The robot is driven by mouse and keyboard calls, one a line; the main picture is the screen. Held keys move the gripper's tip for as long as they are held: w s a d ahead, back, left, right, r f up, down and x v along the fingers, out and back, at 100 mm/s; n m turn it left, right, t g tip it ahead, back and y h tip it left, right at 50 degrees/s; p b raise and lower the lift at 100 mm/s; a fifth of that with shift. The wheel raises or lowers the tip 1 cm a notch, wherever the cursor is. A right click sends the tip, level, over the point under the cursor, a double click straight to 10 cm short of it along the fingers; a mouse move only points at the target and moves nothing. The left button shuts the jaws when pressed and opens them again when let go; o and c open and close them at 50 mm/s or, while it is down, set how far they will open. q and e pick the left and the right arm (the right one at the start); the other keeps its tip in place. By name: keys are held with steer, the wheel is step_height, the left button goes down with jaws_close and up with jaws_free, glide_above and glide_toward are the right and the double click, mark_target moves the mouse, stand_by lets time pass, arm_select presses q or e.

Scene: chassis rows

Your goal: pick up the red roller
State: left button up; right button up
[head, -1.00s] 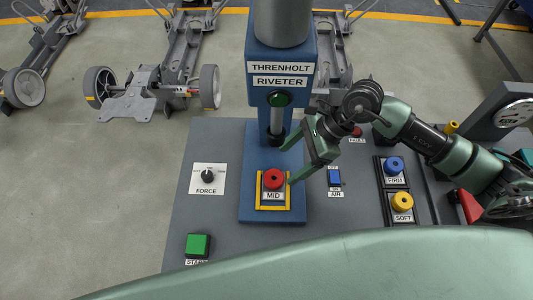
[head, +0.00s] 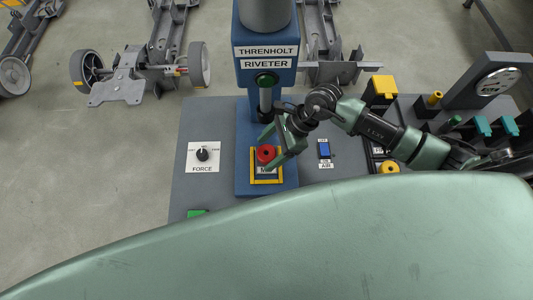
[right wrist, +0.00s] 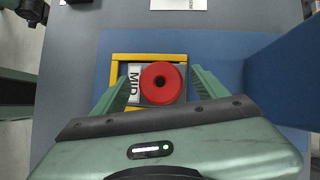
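The red roller (head: 266,154) stands on the MID plate inside a yellow frame (head: 282,178) at the foot of the blue riveter (head: 245,110). In the right wrist view the roller (right wrist: 161,67) shows from above as a red ring with a dark centre hole. My right gripper (head: 281,150) is open, with its green fingers on either side of the roller. The right wrist view (right wrist: 160,86) shows narrow gaps between the fingers and the roller. My left gripper is not in view.
The riveter head (head: 265,55) overhangs behind the roller. A FORCE dial (head: 202,154) is at left and a blue AIR switch (head: 324,149) at right. A yellow button (head: 389,167) and a gauge (head: 498,82) are farther right. My green body part covers the front.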

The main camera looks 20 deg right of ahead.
mark_target(261, 153)
jaws_close()
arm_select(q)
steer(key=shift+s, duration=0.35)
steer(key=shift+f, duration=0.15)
arm_select(e)
steer(key=shift+w+r, duration=0.1)
steer(key=shift+r, duration=0.1)
